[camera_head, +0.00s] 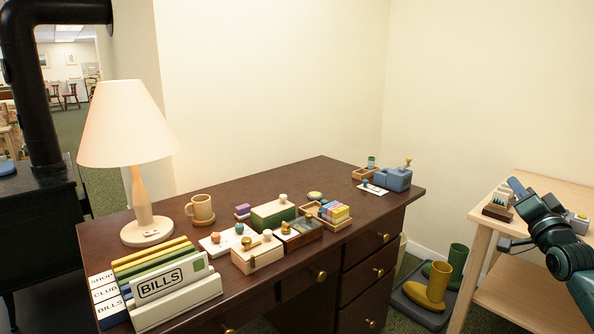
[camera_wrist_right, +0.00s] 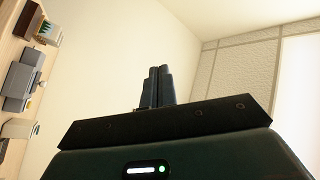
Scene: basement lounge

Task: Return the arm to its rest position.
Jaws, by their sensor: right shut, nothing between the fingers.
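My right arm (camera_head: 562,247) comes in from the right edge of the head view, dark teal and black. Its gripper (camera_head: 517,187) is raised over the light wooden side table (camera_head: 545,182) at the right. In the right wrist view the two dark fingers (camera_wrist_right: 158,86) are side by side and shut, with nothing between them. Cream wall shows behind the fingertips. My left arm and gripper are not in view.
Small items (camera_head: 497,204) stand on the side table close to my right gripper. A dark desk (camera_head: 333,172) holds a lamp (camera_head: 127,125), a file holder (camera_head: 178,301), a mug (camera_head: 201,209) and several small boxes. Yellow boots (camera_head: 427,292) stand on the floor between desk and table.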

